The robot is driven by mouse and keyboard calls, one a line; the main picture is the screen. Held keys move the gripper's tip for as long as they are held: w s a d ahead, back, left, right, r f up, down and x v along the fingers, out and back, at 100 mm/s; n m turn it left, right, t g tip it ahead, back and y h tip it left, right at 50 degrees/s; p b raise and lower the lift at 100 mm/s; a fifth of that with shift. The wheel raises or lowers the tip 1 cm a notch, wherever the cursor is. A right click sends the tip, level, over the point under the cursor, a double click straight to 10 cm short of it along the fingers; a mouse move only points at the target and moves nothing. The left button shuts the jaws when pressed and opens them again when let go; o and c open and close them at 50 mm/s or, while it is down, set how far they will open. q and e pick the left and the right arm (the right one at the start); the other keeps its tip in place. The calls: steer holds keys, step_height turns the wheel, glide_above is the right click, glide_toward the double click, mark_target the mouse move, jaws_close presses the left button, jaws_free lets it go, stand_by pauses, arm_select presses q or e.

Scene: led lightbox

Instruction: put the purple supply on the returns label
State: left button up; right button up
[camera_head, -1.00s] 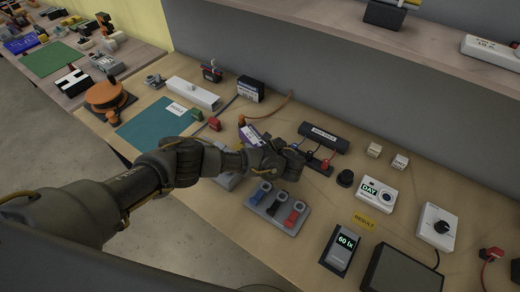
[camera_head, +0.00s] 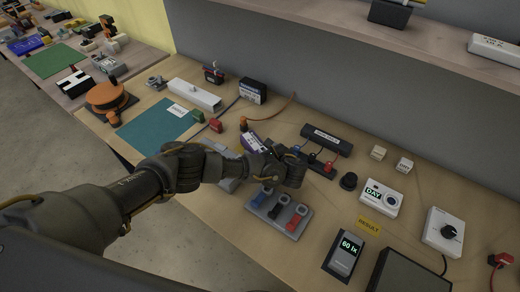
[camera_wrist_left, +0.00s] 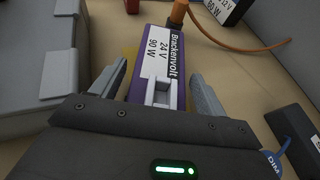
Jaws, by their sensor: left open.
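The purple supply (camera_head: 253,141) has a white label face and lies on the bench behind my left gripper (camera_head: 271,156). In the left wrist view the supply (camera_wrist_left: 150,62) reads "Brackenvolt 24 V 90 W", with an orange cable plug at its far end. My left gripper (camera_wrist_left: 160,78) is open, its fingers on either side of the supply with gaps visible. A yellow patch shows under the supply's left edge; I cannot tell what it is. A small white label (camera_head: 177,111) lies at the teal mat, its text too small to read. My right gripper is not in view.
A black supply (camera_head: 253,90) and a white strip (camera_head: 194,94) stand at the back. A black terminal bar (camera_head: 326,138) is right of the gripper, a grey switch block (camera_head: 278,213) in front. The teal mat (camera_head: 150,128) has free room.

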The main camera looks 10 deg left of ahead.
arm_select(q)
steer(key=shift+s+d+r, duration=0.1)
steer(key=shift+s+d, duration=0.15)
steer(key=shift+d, duration=0.05)
steer(key=b+v, duration=0.1)
steer(key=v, duration=0.4)
steer(key=shift+d, duration=0.1)
steer(key=p+v, duration=0.4)
steer(key=shift+s+d+r, duration=0.15)
steer(key=shift+s+r, duration=0.05)
steer(key=shift+r, duration=0.25)
steer(key=shift+s+d+p, duration=0.45)
steer(key=shift+s+p, duration=0.1)
steer(key=shift+p, duration=0.05)
steer(key=shift+d, duration=0.1)
